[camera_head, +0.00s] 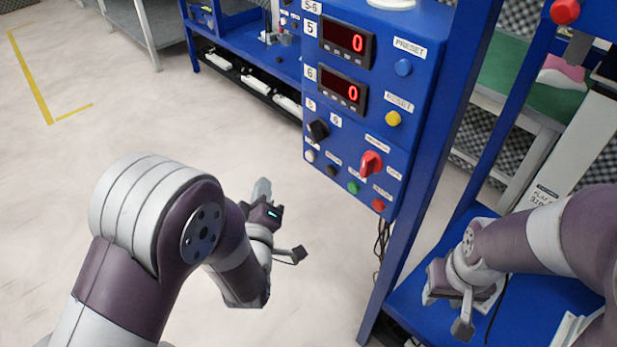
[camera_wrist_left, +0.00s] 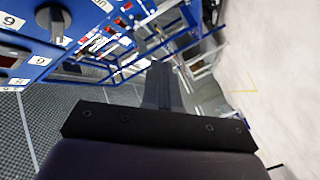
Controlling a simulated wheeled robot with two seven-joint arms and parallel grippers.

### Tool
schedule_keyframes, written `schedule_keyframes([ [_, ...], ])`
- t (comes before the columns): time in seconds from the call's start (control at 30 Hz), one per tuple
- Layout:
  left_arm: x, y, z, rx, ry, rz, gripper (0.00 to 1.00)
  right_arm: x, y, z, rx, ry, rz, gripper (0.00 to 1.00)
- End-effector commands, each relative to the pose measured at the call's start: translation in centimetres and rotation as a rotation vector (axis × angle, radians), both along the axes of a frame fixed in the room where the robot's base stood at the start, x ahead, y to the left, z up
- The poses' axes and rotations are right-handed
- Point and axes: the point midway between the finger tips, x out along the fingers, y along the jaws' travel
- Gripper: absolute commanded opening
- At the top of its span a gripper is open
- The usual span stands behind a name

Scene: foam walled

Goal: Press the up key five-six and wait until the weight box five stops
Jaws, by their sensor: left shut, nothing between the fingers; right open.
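The blue control panel marked 5-6 (camera_head: 425,100) stands at the upper middle of the head view, with two red displays reading 0. Its bottom row has a white button (camera_head: 310,156), a black button (camera_head: 333,171), a green button (camera_head: 352,187) and a red button (camera_head: 378,204); their labels are too small to read, so I cannot tell which is the up key. My left gripper (camera_head: 262,190) is shut and empty, left of the panel and apart from it. Its closed fingers show in the left wrist view (camera_wrist_left: 160,85). My right gripper (camera_head: 447,312) is open at the lower right. I cannot identify weight box five.
A blue post stands right of the panel. Pale floor (camera_head: 60,200) is clear at left.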

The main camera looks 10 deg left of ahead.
Motion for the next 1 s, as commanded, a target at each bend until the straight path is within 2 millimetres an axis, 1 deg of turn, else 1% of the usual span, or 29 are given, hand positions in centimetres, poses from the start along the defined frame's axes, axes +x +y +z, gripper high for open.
schedule_keyframes([
  [0.07, 0.0, 0.0, 0.3, 0.000, -0.001, 0.000, 0.00, 0.0, 0.0, 0.3, 0.000, -0.001, 0.000, 0.43],
  [0.27, 0.1, 0.0, 0.3, 0.001, 0.002, 0.000, 0.00, 0.0, 0.0, 0.3, 0.000, -0.001, 0.000, 0.43],
  [0.37, 0.5, -0.3, 0.3, 0.001, 0.001, -0.001, 0.00, 0.0, 0.0, 0.2, 0.000, -0.001, 0.000, 0.43],
  [0.47, 1.4, -1.1, 0.2, 0.003, 0.002, -0.003, 0.00, 0.0, 0.0, 0.1, 0.000, -0.001, 0.000, 0.43],
  [0.8, 5.2, -4.1, 0.1, 0.002, 0.003, -0.002, 0.00, 0.0, 0.0, -0.4, 0.000, 0.000, 0.000, 0.43],
  [1.0, 6.6, -5.1, 0.1, 0.002, 0.004, -0.001, 0.00, 0.0, 0.0, -0.7, 0.000, 0.000, 0.000, 0.43],
])
